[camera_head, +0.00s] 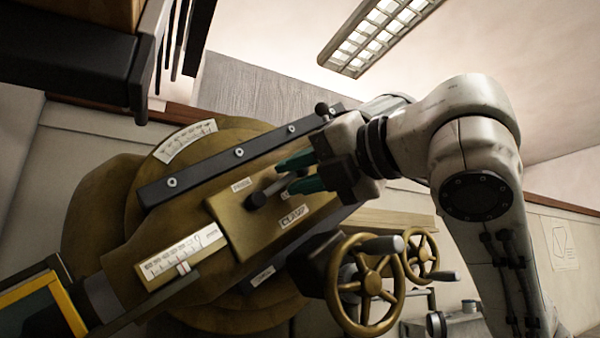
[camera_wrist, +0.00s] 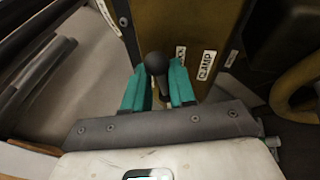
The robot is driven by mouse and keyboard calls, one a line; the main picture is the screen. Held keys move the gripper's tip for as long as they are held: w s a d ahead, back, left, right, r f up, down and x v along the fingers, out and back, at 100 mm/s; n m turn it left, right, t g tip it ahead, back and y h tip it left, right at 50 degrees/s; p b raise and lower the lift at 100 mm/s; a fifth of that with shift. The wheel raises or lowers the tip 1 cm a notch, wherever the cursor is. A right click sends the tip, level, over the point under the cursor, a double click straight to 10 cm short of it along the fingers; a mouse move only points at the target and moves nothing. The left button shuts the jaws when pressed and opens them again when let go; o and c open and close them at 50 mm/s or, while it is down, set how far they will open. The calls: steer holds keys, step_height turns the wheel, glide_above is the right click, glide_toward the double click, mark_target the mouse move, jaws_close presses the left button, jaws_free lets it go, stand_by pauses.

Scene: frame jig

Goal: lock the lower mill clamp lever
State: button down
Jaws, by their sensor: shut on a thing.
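The clamp lever (camera_head: 262,196) is a dark lever on a brass-coloured plate (camera_head: 228,222) of the mill. Its hub sits between a small label (camera_head: 241,184) and a label reading CLAMP (camera_head: 293,217). The lever points right, toward my gripper. My gripper (camera_head: 285,177) has teal fingers, one on each side of the lever, and is shut on it. In the wrist view the lever's round black knob (camera_wrist: 156,63) sits between the fingertips (camera_wrist: 158,72). The fingers hide part of the lever in the head view.
A dark rail (camera_head: 238,153) with bolts runs above the plate. Brass handwheels (camera_head: 366,285) with grey handles stand below my gripper. A scale (camera_head: 182,254) lies lower left. A dark knob (camera_head: 322,108) shows above my gripper. A black ledge (camera_head: 65,65) hangs upper left.

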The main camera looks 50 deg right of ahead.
steer(key=shift+d+f+m+b, duration=0.15)
steer(key=shift+f+m+b, duration=0.15)
steer(key=shift+m+b, duration=0.35)
steer(key=c, duration=1.2)
jaws_free()
steer(key=shift+s, duration=0.1)
